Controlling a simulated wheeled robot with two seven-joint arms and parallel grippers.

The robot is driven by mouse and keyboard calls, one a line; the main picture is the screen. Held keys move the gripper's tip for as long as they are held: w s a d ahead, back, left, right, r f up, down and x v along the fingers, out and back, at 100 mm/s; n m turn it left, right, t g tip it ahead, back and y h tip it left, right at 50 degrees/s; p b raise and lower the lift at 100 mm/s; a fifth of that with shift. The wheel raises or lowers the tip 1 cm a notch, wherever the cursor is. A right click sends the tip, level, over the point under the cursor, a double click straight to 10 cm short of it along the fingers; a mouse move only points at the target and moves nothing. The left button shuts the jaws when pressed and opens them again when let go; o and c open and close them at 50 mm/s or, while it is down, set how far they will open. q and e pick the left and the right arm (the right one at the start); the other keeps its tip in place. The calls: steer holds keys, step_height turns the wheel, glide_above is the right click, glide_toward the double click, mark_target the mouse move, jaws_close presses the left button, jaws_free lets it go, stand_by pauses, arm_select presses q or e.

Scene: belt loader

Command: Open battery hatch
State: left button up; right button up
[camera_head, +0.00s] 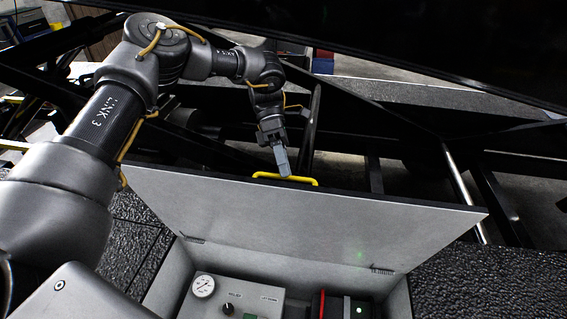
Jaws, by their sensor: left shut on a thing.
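The battery hatch (310,222) is a grey lid, hinged along its lower edge and raised, standing tilted above its box. A yellow handle (303,180) sits on the lid's upper edge. My left gripper (284,174) is shut on the yellow handle, at its middle. Below the lid, the open box (175,276) shows a panel (240,293) with a round gauge and a knob. My right gripper is not in view.
Black frame beams (410,130) cross behind the lid, and a large dark belt structure (400,40) hangs overhead. Dark textured deck (480,285) lies to the right of the box. My left arm fills the left side.

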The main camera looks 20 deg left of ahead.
arm_select(q)
steer(key=shift+o, duration=0.3)
steer(key=shift+w+a+f, duration=0.1)
steer(key=shift+w+f, duration=0.15)
steer(key=shift+f, duration=0.25)
steer(key=shift+w+a, duration=0.1)
steer(key=shift+w, duration=0.1)
steer(key=shift+s+r, duration=0.1)
steer(key=shift+s, duration=0.15)
steer(key=shift+w, duration=0.1)
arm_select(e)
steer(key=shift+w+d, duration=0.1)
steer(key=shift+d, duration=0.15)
arm_select(q)
steer(key=shift+r, duration=0.1)
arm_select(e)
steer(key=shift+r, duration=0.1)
